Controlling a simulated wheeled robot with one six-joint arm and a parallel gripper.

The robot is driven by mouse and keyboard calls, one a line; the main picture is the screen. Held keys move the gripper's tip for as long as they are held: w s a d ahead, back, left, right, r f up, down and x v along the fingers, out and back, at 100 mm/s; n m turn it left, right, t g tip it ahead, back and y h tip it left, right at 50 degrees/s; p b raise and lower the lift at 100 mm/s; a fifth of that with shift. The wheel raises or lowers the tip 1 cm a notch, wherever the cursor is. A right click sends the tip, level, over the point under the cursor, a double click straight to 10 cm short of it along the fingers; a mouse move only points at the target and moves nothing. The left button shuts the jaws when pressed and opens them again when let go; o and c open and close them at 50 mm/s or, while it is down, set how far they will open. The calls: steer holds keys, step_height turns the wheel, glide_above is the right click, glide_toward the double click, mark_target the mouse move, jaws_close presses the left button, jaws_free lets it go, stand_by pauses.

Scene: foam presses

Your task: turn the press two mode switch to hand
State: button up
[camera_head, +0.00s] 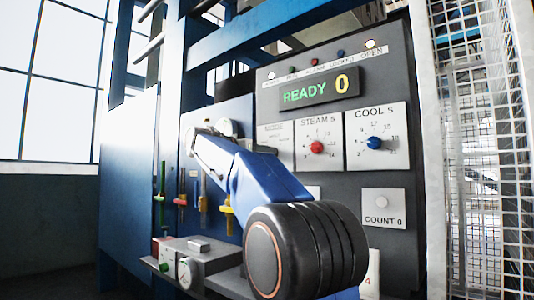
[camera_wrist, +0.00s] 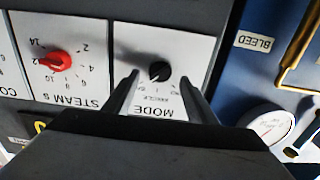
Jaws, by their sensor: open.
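The mode switch (camera_wrist: 160,71) is a small black knob on a white plate marked MODE, seen upside down in the wrist view. Small position labels sit around the knob, too blurred to read surely, so I cannot tell its setting. My gripper (camera_wrist: 159,78) is open, with one dark finger on each side of the knob. I cannot tell whether the fingers touch it. In the head view, the mode plate (camera_head: 273,135) is partly hidden behind my blue arm, and its knob and my gripper's fingers are hidden.
The steam dial (camera_head: 316,147) with a red knob and the cool dial (camera_head: 375,142) with a blue knob are alongside. The display (camera_head: 318,91) reads READY 0. A round gauge (camera_wrist: 268,127) and brass pipe (camera_wrist: 298,50) stand beside the plate. A mesh guard (camera_head: 490,150) is at right.

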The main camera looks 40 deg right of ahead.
steer(key=shift+w+d, duration=0.1)
steer(key=shift+d, duration=1.4)
steer(key=c, duration=1)
steer(key=shift+c, duration=0.2)
steer(key=shift+n, duration=0.3)
steer(key=shift+w+f+n, duration=0.15)
steer(key=shift+n, duration=4.2)
steer(key=shift+w+f+n, duration=0.1)
steer(key=shift+n, duration=4.25)
